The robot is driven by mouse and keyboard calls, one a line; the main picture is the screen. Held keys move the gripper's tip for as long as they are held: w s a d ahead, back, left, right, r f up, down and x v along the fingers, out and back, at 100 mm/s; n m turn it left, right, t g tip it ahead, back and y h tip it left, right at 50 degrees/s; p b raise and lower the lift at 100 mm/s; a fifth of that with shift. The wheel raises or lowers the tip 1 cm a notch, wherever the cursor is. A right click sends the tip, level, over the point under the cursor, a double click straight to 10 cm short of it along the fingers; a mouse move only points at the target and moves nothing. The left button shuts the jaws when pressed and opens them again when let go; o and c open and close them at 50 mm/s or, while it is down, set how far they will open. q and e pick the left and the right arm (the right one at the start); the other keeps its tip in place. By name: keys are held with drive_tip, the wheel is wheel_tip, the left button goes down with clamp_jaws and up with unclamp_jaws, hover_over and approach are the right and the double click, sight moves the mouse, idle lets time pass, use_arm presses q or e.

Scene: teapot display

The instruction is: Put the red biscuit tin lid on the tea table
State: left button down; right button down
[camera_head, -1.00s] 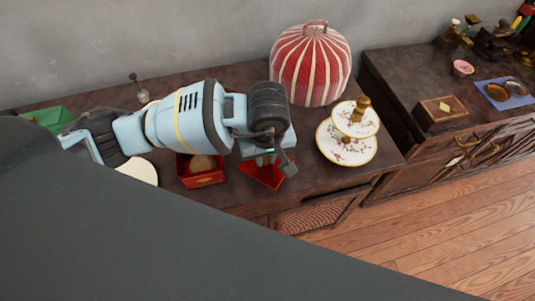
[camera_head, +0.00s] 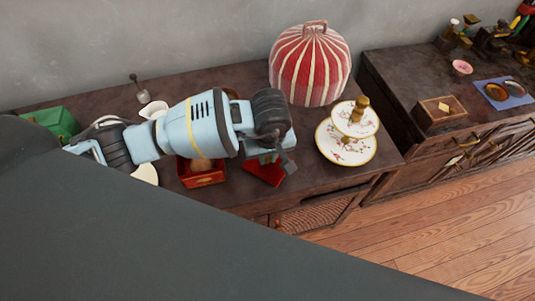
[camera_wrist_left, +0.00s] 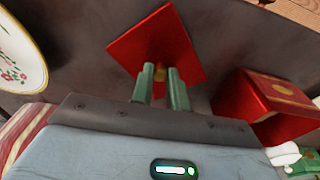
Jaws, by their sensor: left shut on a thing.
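The red biscuit tin lid (camera_head: 262,174) is a flat red square with a small gold knob (camera_wrist_left: 160,73). My left gripper (camera_wrist_left: 160,72) is shut on that knob, its green fingers on either side. The lid (camera_wrist_left: 150,40) spreads out beyond the fingertips in the left wrist view. In the head view my left gripper (camera_head: 267,158) hides part of the lid, over the dark tea table (camera_head: 230,193). I cannot tell whether the lid touches the tabletop. The open red tin (camera_head: 202,181) stands to the left of the lid. My right gripper is not in view.
A two-tier floral cake stand (camera_head: 345,148) stands right of the lid, and a red-and-white striped tea cosy (camera_head: 310,75) behind. A green box (camera_head: 60,122) is at the far left. A second cabinet (camera_head: 400,90) stands at right.

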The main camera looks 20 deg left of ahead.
sight(269, 168)
use_arm(q)
drive_tip(key=shift+f, duration=0.1)
drive_tip(key=c, duration=1.8)
unclamp_jaws()
drive_tip(key=shift+f, duration=0.1)
drive_tip(key=o, duration=0.4)
drive_tip(key=shift+o, duration=0.2)
wheel_tip(269, 168, up, 12)
drive_tip(key=s, duration=0.1)
drive_tip(key=shift+s+d+r+p, duration=0.2)
drive_tip(key=shift+d+p, duration=0.1)
drive_tip(key=shift+d, duration=0.1)
drive_tip(key=shift+w, duration=0.1)
